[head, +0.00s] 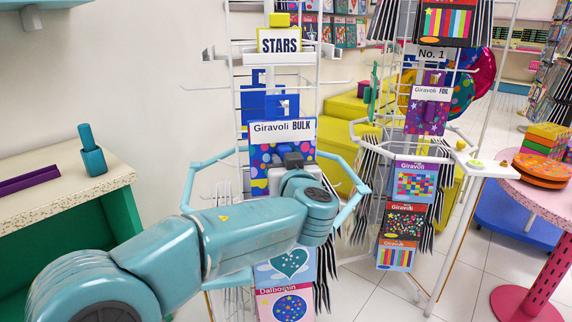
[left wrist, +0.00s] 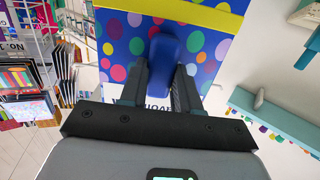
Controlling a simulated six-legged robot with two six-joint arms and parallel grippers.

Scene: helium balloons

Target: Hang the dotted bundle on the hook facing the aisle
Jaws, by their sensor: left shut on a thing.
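The dotted bundle (head: 264,160) is a blue pack with many-coloured dots, upright at the front of the near wire rack, under a "Giravoli BULK" label. In the left wrist view the dotted face (left wrist: 122,48) fills the top middle. My left gripper (head: 292,160) is in front of it and hides part of it. In the left wrist view its fingers (left wrist: 163,75) are shut on a rounded blue piece that stands out from the dotted face. I cannot tell which hook of the rack faces the aisle, or whether the bundle touches one. My right gripper is not in view.
The near rack has teal side arms (head: 354,200) around the bundle and a "STARS" sign (head: 279,40) above. A second rack with hanging packs (head: 414,183) stands to the right. A cream-topped counter (head: 50,188) is at left, a pink table (head: 548,198) at right.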

